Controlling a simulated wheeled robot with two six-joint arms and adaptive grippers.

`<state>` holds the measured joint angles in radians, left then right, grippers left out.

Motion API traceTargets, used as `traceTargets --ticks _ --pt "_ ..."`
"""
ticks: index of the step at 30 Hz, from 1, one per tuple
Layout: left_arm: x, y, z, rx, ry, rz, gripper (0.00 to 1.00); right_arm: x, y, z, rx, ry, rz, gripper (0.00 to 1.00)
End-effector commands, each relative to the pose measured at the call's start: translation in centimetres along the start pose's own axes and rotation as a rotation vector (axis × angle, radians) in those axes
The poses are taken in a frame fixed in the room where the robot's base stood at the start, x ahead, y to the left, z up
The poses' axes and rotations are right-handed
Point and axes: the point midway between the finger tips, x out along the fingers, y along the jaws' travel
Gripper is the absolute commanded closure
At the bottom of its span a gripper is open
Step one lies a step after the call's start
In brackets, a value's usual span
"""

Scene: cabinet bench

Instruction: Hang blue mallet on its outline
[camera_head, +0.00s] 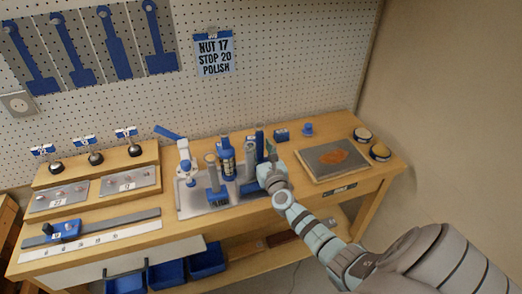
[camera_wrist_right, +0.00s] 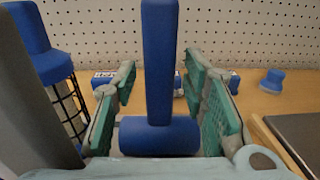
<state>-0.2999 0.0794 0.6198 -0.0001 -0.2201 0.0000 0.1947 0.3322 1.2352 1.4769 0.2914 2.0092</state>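The blue mallet (camera_wrist_right: 160,70) stands head down with its handle up in the right wrist view. In the head view my right gripper (camera_head: 268,168) is low over the bench, among the upright tools. A grey panel (camera_head: 92,52) on the pegboard bears several blue tool-shaped outlines; I cannot tell which is the mallet's. My left gripper is not in view.
A board with a dark plate (camera_head: 312,158) lies to the right. A sign (camera_head: 213,53) hangs on the pegboard. Space above the tools is clear.

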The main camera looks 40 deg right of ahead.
Motion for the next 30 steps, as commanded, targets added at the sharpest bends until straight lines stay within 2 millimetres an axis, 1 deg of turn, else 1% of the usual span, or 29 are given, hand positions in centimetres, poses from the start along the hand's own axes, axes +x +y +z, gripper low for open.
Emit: traceTargets --ticks 10,13,17,19,24,27,30 --pt "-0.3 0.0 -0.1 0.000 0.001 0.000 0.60 -0.1 0.0 0.1 0.001 0.000 0.001 0.57" --pt "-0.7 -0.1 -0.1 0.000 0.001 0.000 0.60 -1.1 0.1 0.2 0.000 0.001 0.002 0.57" --pt "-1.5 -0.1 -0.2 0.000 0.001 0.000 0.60 -3.6 -0.1 0.4 0.000 0.001 0.002 0.57" --pt "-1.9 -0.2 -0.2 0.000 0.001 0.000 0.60 -5.2 -0.3 0.6 0.000 0.002 0.003 0.57" --pt "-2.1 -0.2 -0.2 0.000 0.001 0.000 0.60 -9.3 -0.3 0.4 0.000 0.002 0.001 0.57" --pt "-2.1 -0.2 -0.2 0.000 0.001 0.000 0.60 -11.4 -0.3 0.3 0.002 0.001 0.002 0.57" --pt "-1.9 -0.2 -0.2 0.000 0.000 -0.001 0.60 -13.1 -0.3 0.3 0.001 0.001 0.001 0.57"
